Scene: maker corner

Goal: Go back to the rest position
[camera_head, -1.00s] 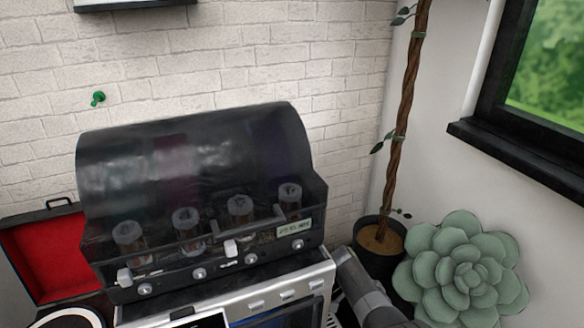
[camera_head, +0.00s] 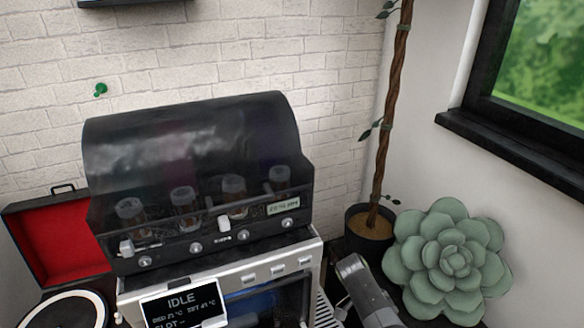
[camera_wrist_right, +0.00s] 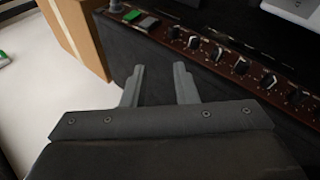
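My right gripper (camera_wrist_right: 158,85) is open and empty in the right wrist view, its two grey fingers apart in front of a dark box-like surface. In the head view a grey link of my right arm shows at the bottom, right of the machine; its fingers are not visible there. My left gripper is not in view.
A machine (camera_head: 200,287) with an "IDLE" screen (camera_head: 183,303) carries a dark domed unit (camera_head: 195,140). A red-lined case (camera_head: 62,248) stands left, a potted plant (camera_head: 369,228) and green succulent (camera_head: 450,255) right. A knobbed panel (camera_wrist_right: 215,55) and cardboard box (camera_wrist_right: 82,35) are near my right gripper.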

